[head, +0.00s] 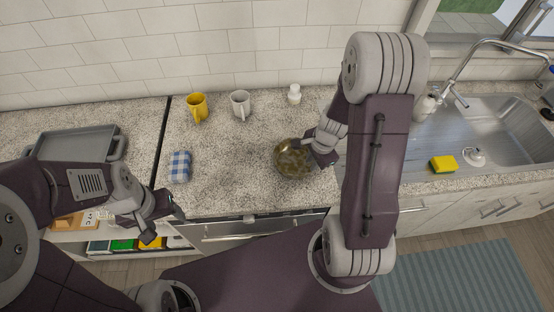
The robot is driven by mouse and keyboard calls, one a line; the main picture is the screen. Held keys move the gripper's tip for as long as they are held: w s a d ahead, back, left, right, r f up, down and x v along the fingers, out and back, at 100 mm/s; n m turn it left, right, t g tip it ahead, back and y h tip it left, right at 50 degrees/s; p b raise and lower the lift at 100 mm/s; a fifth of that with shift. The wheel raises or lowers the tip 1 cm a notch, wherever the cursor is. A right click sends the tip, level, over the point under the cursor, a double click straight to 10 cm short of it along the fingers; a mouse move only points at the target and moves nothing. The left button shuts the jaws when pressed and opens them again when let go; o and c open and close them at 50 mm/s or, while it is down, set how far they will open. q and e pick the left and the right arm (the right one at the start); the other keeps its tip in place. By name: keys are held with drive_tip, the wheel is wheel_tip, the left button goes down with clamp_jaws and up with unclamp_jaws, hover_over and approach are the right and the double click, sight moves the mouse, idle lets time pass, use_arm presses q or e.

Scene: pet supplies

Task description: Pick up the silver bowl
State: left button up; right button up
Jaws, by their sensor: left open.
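The silver bowl (290,160) stands on the speckled counter in the middle of the head view. Its shiny inside looks dark and olive-brown. My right gripper (314,150) is at the bowl's right rim, with a finger reaching over the bowl's upper right side. Whether the fingers are closed on the rim is too small to tell. My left gripper (165,222) is open and empty near the counter's front edge, well to the left of the bowl.
A yellow mug (197,106), a white mug (240,104) and a small white object (294,94) stand behind. A blue checked item (180,167) and a grey tray (70,145) lie left. The sink (490,125) with a yellow sponge (443,164) is right.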

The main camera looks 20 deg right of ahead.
sight(310, 172)
drive_tip(key=f, duration=0.1)
drive_tip(key=d+f+b, duration=0.1)
drive_tip(key=f+b, duration=0.1)
drive_tip(key=f, duration=0.1)
drive_tip(key=shift+d, duration=0.4)
drive_tip(key=shift+w+a, duration=0.2)
drive_tip(key=shift+a, duration=0.05)
drive_tip(key=shift+w+a+f+b, duration=0.1)
drive_tip(key=shift+a+f+b, duration=0.05)
drive_tip(key=shift+f+b, duration=0.15)
drive_tip(key=f+b, duration=0.2)
drive_tip(key=f, duration=0.1)
drive_tip(key=f+b, duration=0.1)
drive_tip(key=shift+w+f, duration=0.15)
drive_tip(key=shift+w, duration=0.15)
drive_tip(key=shift+w+f, duration=0.1)
drive_tip(key=shift+f, duration=0.05)
use_arm(q)
drive_tip(key=f, duration=0.2)
drive_tip(key=d+f, duration=0.1)
drive_tip(key=f, duration=0.2)
drive_tip(key=shift+s+d, duration=0.15)
use_arm(e)
drive_tip(key=shift+a, duration=0.1)
clamp_jaws()
